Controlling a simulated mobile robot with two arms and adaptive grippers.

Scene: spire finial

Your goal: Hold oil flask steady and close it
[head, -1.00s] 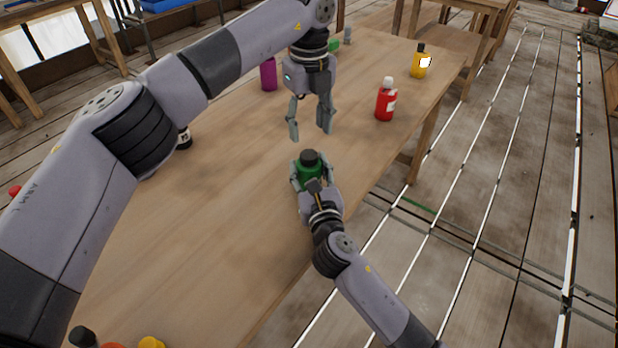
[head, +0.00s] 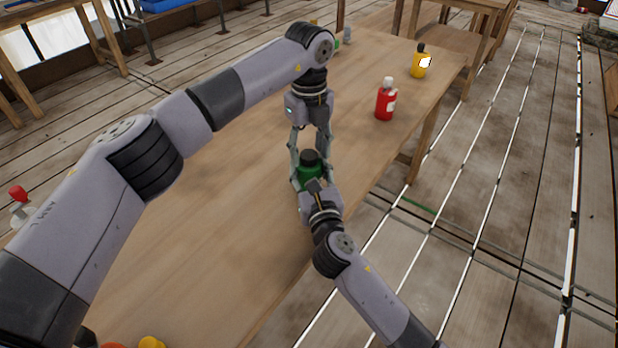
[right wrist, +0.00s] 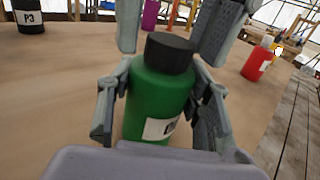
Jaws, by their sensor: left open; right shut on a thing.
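The oil flask is a green bottle (right wrist: 155,100) with a wide black cap (right wrist: 169,52) seated on its neck. It stands upright near the table's right edge; it also shows in the head view (head: 307,173). A white label on its front is partly hidden. My right gripper (head: 311,180) is shut on the flask body, one finger on each side. My left gripper (head: 309,153) points down with its fingers open, one on either side of the cap. In the right wrist view a gap shows between the cap and the left gripper's fingers (right wrist: 170,52).
On the table (head: 200,225) a red bottle (head: 385,102) and a yellow bottle (head: 420,62) stand farther back. A black bottle marked P3 (right wrist: 28,14) and a purple one (right wrist: 151,14) show in the right wrist view. Tabletop around the flask is clear.

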